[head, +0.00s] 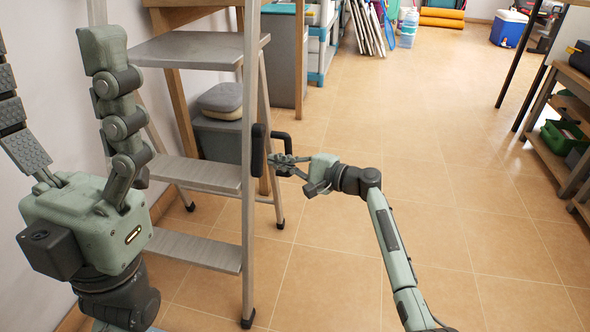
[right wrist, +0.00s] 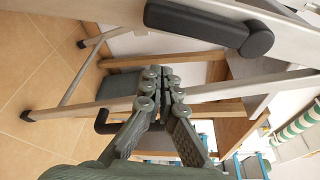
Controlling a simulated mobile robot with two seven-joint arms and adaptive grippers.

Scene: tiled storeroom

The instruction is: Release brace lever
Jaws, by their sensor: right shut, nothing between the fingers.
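A grey metal stepladder (head: 200,250) stands open on the left. The brace lever (head: 258,150), black and rounded, lies along its near front rail; it spans the top of the right wrist view (right wrist: 195,22). My right gripper (head: 272,163) is shut and empty, its tips just right of the lever in the head view; I cannot tell whether they touch. In the right wrist view its closed fingers (right wrist: 165,75) sit below the lever, with a visible gap in the picture. My left gripper (head: 50,48) points up at the left, fingers spread wide and empty.
A second black bent bar (head: 281,138) shows behind the rail. A grey bin (head: 222,140) with a grey case (head: 220,98) on it stands behind the ladder. A wooden shelf unit (head: 555,155) is at the right. The tiled floor between is clear.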

